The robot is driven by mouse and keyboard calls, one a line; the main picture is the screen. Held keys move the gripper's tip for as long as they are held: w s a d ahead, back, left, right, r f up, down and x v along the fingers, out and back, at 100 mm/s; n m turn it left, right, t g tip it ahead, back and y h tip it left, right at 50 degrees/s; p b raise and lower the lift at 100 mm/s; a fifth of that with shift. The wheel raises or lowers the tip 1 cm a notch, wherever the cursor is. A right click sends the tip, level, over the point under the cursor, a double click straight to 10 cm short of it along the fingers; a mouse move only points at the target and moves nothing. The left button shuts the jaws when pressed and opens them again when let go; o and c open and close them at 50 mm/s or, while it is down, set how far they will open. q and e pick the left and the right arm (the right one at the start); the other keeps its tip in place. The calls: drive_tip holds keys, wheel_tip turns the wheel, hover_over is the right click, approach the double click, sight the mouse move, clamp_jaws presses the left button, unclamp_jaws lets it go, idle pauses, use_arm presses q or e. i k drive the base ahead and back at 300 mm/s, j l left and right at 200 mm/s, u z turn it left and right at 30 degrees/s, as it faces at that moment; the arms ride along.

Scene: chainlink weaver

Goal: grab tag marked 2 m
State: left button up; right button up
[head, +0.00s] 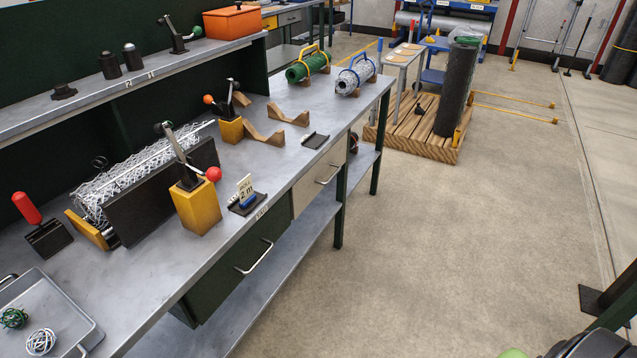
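A small cream tag marked "2 m" (245,187) stands upright in a dark holder (238,209) near the front edge of the grey workbench (290,160). A small blue piece (248,201) sits at the foot of the tag. The tag's face is turned toward me and nothing covers its marking. Neither of my grippers can be made out in the head view.
A yellow block with a red-knobbed lever (198,205) stands just left of the tag. Behind it, a dark trough (160,195) holds white wire mesh (140,172). An empty dark holder (315,141) lies farther along. Open floor (470,230) lies to the right.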

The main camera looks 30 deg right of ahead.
sight(247, 196)
drive_tip(key=z, duration=0.35)
drive_tip(key=u, duration=0.45)
drive_tip(key=i+l+u, duration=0.15)
drive_tip(key=l+u, duration=1.25)
drive_tip(key=i+l, duration=0.05)
